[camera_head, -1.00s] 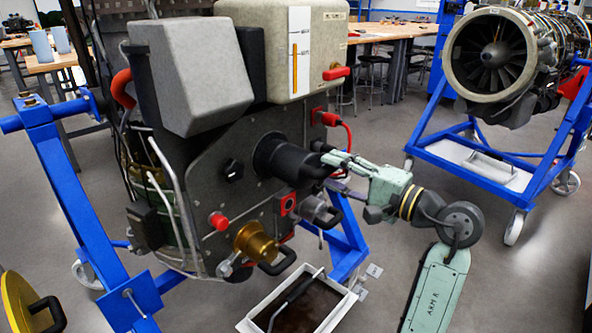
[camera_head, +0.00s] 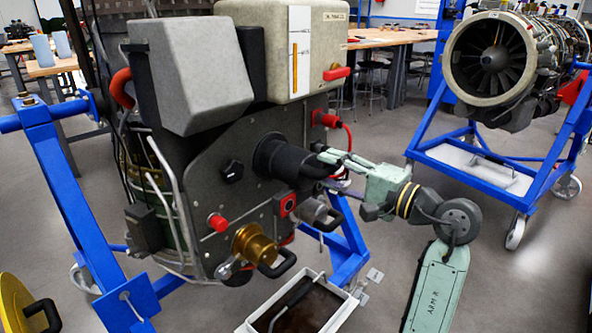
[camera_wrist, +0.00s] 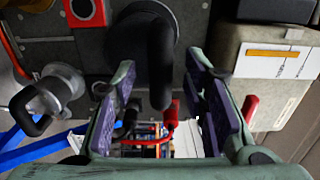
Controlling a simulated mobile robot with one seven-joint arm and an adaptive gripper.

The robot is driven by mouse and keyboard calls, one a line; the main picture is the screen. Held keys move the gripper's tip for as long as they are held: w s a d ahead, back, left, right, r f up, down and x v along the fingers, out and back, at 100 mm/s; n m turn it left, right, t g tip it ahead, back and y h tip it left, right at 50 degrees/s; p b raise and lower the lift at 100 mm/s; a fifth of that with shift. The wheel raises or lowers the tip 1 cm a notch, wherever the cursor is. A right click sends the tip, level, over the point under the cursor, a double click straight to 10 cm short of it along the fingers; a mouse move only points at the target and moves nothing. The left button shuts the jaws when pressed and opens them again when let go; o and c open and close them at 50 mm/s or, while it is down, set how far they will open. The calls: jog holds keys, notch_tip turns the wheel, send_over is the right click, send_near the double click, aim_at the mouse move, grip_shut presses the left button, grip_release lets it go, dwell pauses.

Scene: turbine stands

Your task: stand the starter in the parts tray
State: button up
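The starter appears to be the black cylinder (camera_head: 277,160) mounted on the front of the dark gearbox panel. Its black bar handle (camera_wrist: 160,60) shows in the wrist view. My gripper (camera_head: 328,168) is at the handle end. In the wrist view my gripper (camera_wrist: 160,85) is open, with one purple-padded finger on each side of the handle and gaps visible beside it. The white parts tray (camera_head: 240,326) is on the floor below the engine, partly cut off by the picture's bottom edge. A dark bar shows in it.
A brass unit (camera_head: 256,243) and a grey unit (camera_head: 317,210) with black handles project below the cylinder. A red plug (camera_head: 325,119) with its cable is above. Blue stand legs (camera_head: 345,250) rise behind the tray. Another turbine on a blue stand (camera_head: 480,160) is at the right.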

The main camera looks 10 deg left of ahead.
jog(key=shift+b, duration=0.55)
grip_shut()
dwell(0.6)
jog(key=shift+r, duration=0.15)
dwell(0.4)
